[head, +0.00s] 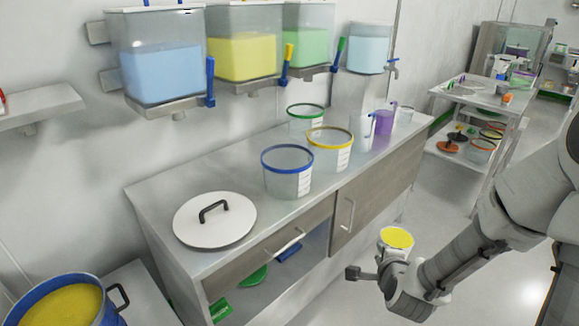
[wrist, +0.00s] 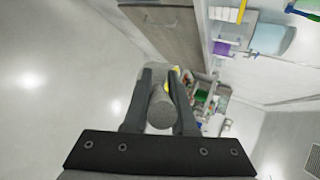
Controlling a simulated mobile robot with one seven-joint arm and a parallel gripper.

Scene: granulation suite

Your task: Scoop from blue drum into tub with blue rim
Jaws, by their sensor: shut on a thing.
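The blue drum (head: 88,317) stands at the lower left with yellow material (head: 62,304) inside, partly cut off by the picture edge. The tub with the blue rim (head: 288,178) stands on the counter, clear-walled, with no filling visible. My gripper (head: 380,272) is over the floor in front of the counter, at the right, well apart from both drum and tub. It is shut on a scoop (head: 397,252) whose round top shows yellow material (head: 397,238). In the wrist view the fingers hold the scoop's grey cylindrical part (wrist: 161,112), with a bit of yellow beyond it.
A white lid (head: 214,234) with a black handle lies on the counter's near end. Yellow-rimmed (head: 330,150) and green-rimmed (head: 305,119) tubs stand behind the blue-rimmed one. Wall hoppers (head: 162,60) overhang the counter's back. The floor at the right is clear; shelving stands farther back.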

